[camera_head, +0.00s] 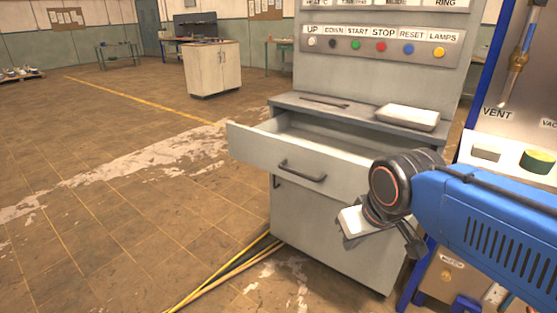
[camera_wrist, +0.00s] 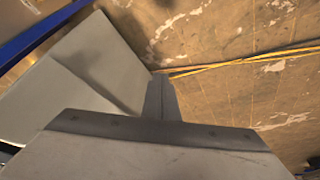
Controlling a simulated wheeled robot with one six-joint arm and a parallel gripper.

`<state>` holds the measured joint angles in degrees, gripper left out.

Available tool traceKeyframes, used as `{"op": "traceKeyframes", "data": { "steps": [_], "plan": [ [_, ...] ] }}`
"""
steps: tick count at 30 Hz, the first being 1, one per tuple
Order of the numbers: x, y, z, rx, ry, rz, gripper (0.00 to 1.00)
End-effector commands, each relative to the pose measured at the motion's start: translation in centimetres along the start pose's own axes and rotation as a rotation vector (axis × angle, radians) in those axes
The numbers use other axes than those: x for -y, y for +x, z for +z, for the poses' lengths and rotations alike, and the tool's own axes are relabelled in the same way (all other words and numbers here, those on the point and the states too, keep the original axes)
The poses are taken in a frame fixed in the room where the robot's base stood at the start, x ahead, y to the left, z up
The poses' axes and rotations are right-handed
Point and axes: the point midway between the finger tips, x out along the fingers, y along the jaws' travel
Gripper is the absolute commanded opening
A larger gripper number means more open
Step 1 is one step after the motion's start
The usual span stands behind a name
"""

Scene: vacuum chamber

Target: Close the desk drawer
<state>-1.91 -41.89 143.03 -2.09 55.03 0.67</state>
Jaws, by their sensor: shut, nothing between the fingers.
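The desk drawer (camera_head: 291,163) is a grey drawer with a dark bar handle (camera_head: 302,171). It stands pulled out from the grey desk (camera_head: 325,225), and its open inside shows behind the front panel. My gripper (camera_wrist: 161,88) is shut and empty, with its fingers together in the wrist view. In the head view my gripper (camera_head: 352,224) is in front of the desk, near the right end of the drawer front, and my arm hides that end. Grey panels of the desk (camera_wrist: 85,62) fill the left of the wrist view. I cannot tell whether my gripper touches the drawer.
A labelled button panel (camera_head: 380,46) rises above the desktop, where a white tray (camera_head: 408,116) and a thin dark tool (camera_head: 325,102) lie. Yellow cables (camera_head: 220,273) run along the floor. A blue-framed vent unit (camera_head: 500,120) stands at right.

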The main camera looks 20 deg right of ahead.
Motion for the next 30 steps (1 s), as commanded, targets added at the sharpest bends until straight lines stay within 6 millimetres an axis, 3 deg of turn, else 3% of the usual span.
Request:
{"op": "traceKeyframes", "data": {
  "steps": [8,14,24,30],
  "plan": [
    [1.2,-1.0,-9.8,-0.019,-0.146,0.055,0.0],
    [3.6,-1.0,-17.2,-0.046,-0.253,0.095,0.0],
    [10.7,0.3,-29.0,-0.113,-0.432,0.154,0.0],
    [15.0,1.3,-33.6,-0.151,-0.509,0.178,0.0]
  ]
}}
